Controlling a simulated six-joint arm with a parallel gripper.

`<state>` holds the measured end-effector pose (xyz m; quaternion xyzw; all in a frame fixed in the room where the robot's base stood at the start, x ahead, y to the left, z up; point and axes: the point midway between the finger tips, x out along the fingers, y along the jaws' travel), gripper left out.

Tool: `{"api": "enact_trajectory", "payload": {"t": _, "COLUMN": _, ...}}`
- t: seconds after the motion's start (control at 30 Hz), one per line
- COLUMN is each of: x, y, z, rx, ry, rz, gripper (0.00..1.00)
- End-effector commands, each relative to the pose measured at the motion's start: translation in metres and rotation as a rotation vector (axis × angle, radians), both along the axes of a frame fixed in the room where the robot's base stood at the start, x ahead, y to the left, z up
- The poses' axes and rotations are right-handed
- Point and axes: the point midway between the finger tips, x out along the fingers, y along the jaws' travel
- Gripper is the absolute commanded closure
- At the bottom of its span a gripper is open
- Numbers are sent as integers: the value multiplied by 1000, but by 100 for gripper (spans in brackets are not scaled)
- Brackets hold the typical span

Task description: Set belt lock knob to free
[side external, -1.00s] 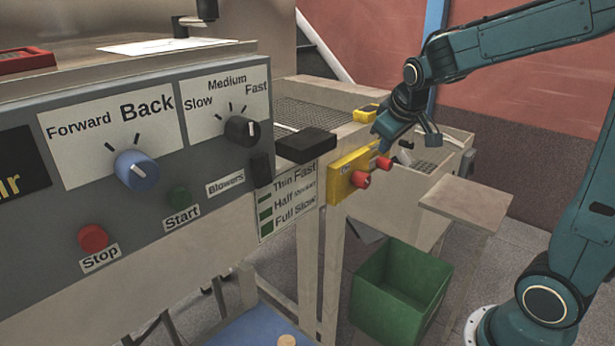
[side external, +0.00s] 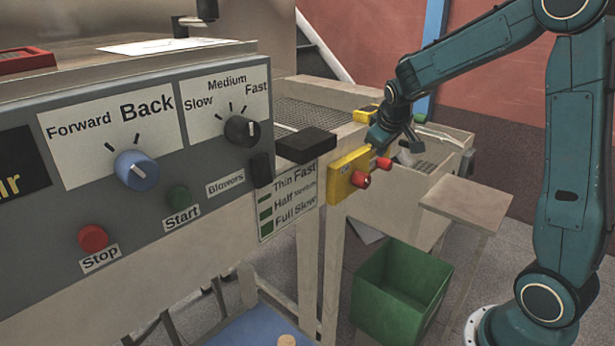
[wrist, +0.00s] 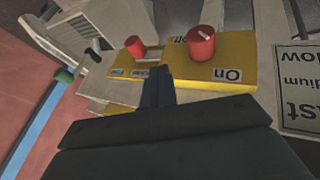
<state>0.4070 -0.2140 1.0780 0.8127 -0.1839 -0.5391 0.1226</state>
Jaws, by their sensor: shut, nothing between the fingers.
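A yellow panel (side external: 343,185) with two red knobs is mounted on the machine's end. The nearer red knob (side external: 361,180) has an "On" label beside it in the wrist view, where the knob is at upper right (wrist: 202,43). The farther red knob (side external: 384,163) has small labels too blurred to read; it shows at upper middle in the wrist view (wrist: 136,47). Which one is the belt lock knob cannot be read. My gripper (side external: 374,149) is shut and empty just above the panel. In the wrist view its fingertips (wrist: 157,72) lie just below and between the knobs, contact unclear.
A black block (side external: 306,146) juts out left of the panel. The grey control panel (side external: 60,205) with dials and buttons fills the left. A green bin (side external: 385,310) stands on the floor below, near a small wooden table (side external: 470,203). There is open air right of the yellow panel.

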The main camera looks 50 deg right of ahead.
Motion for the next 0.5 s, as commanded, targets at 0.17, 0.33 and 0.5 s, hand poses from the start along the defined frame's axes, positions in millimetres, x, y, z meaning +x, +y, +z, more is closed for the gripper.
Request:
{"api": "enact_trajectory", "payload": {"t": 0.17, "x": 7, "y": -9, "z": -18, "rx": 2, "ry": 2, "rz": -2, "gripper": 100}}
{"api": "enact_trajectory", "payload": {"t": 0.33, "x": 14, "y": -19, "z": -36, "rx": 2, "ry": 3, "rz": -2, "gripper": 100}}
{"api": "enact_trajectory", "payload": {"t": 0.5, "x": 22, "y": -28, "z": -54, "rx": 3, "ry": 2, "rz": -1, "gripper": 100}}
